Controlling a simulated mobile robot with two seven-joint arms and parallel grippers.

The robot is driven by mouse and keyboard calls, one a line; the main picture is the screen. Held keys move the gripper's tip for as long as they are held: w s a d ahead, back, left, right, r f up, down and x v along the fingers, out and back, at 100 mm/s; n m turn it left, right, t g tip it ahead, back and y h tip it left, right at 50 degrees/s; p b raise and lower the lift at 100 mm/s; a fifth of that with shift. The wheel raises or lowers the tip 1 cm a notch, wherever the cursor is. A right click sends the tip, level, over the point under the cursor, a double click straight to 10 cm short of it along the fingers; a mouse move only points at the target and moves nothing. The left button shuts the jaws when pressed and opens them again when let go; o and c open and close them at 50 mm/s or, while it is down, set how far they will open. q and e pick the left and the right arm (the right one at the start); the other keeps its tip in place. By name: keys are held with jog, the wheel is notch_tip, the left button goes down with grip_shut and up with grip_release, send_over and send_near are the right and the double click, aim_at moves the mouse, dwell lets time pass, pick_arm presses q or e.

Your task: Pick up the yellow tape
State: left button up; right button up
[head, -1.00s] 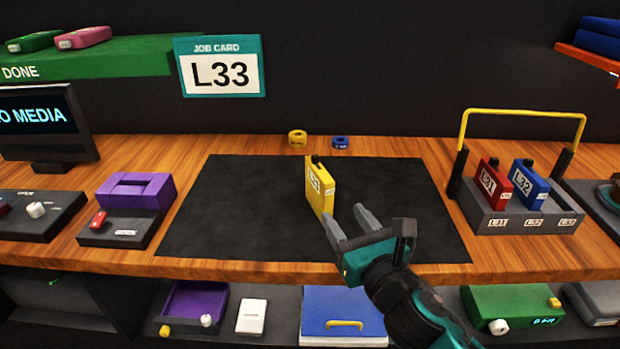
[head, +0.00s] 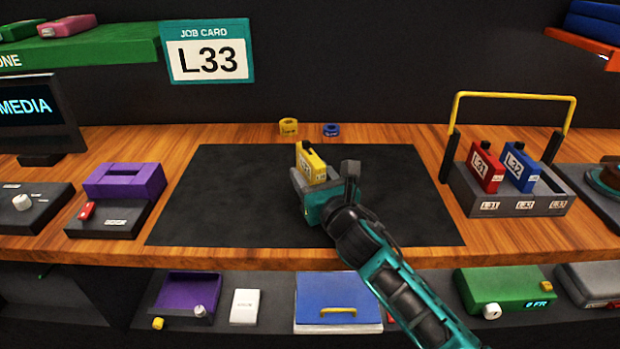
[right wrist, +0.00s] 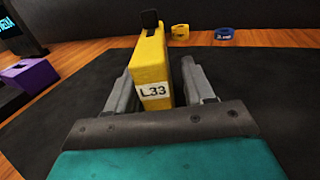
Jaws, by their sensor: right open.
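The yellow tape (head: 311,163) is a flat upright cartridge with a black knob on top, standing on the black mat (head: 220,190). In the right wrist view the yellow tape (right wrist: 152,65) shows a white label reading L33. My right gripper (head: 311,180) is open around it, one finger on each side. In the right wrist view the right gripper (right wrist: 156,85) has a gap visible beside the tape on its right; on the left the finger is close to it, and I cannot tell whether it touches. The tape's lower part is hidden by the gripper in the head view. My left gripper is not in view.
A grey rack (head: 515,207) with a yellow handle holds a red tape (head: 486,172) and a blue tape (head: 521,172) at the right. A purple-topped device (head: 125,182) stands left of the mat. Yellow (head: 288,127) and blue (head: 331,130) rolls lie behind the mat.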

jog(key=shift+w+a, duration=0.25)
jog(key=shift+w, duration=0.35)
jog(key=shift+c, duration=0.2)
jog(key=shift+r, duration=0.1)
grip_shut()
notch_tip(320, 180, up, 20)
jog(key=p, duration=0.5)
